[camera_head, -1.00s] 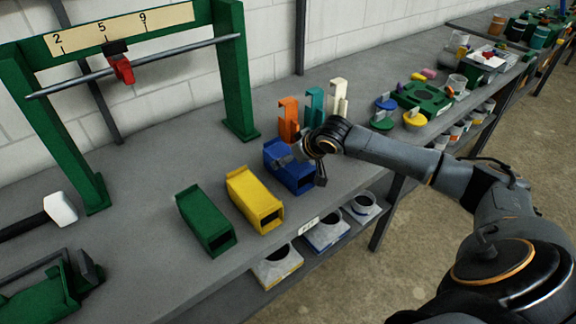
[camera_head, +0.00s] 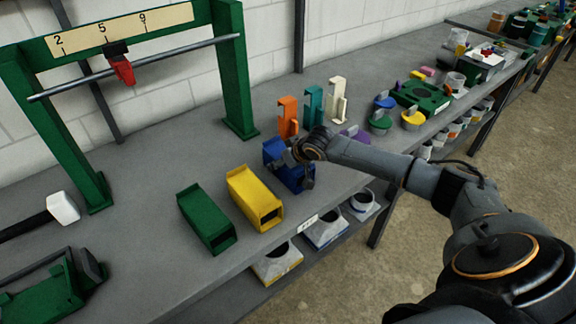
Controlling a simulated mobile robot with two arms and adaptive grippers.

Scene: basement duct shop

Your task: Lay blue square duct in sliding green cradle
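The blue square duct (camera_head: 273,151) lies on the grey bench, right of the yellow and green ducts. My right gripper (camera_head: 299,176) is over the duct's near right part and hides some of it. I cannot tell if its fingers are closed on the duct; it shows no clear lift from the bench. A green fixture (camera_head: 52,297) with a rod and a dark end block is at the lower left, cut by the picture edge; it may be the sliding cradle. Its inside is only partly visible. My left gripper is not in view.
A yellow duct (camera_head: 252,196) and a green duct (camera_head: 206,219) lie left of the blue one. Orange (camera_head: 288,117), teal (camera_head: 313,107) and white (camera_head: 338,100) upright pieces stand behind. A green frame (camera_head: 236,75) with a rail and a white-headed mallet (camera_head: 62,208) are left.

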